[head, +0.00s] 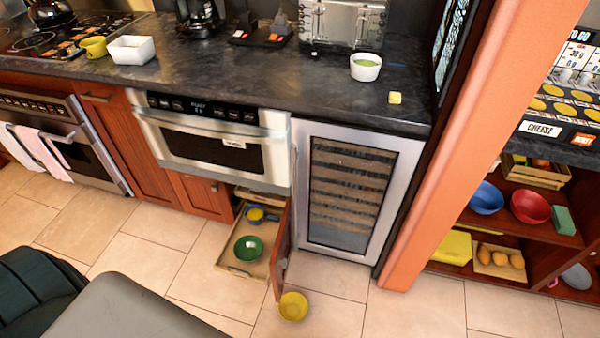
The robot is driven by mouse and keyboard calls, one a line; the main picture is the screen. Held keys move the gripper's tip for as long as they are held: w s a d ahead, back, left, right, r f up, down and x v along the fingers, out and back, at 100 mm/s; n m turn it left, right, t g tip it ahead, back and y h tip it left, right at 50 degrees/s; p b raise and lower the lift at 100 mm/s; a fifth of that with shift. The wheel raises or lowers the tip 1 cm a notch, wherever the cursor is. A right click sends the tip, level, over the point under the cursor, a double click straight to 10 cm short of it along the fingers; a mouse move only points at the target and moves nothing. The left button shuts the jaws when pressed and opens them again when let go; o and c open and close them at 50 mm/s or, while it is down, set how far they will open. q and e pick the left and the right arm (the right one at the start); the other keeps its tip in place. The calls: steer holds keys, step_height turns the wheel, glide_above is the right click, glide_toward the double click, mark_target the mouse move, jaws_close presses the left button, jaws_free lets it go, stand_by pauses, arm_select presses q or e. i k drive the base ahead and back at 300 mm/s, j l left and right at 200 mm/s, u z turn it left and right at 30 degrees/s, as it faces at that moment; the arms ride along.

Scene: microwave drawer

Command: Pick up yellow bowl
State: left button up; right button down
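A yellow bowl (293,306) sits on the tiled floor at the bottom middle of the head view, in front of the open drawer's right side. A smaller yellow bowl or cup (94,47) stands on the counter beside the stove. Something yellow (255,214) also shows inside a blue pan in the open drawer; it is too small to tell what it is. Neither of my grippers is in view.
The open low drawer (226,262) holds a green bowl (248,248). A grey surface (130,310) fills the lower left. Floor right of the yellow bowl is clear.

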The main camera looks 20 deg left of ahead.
mark_target(294, 306)
steer(key=k+l+u, duration=0.15)
steer(key=k+u, duration=0.65)
steer(key=i, duration=0.05)
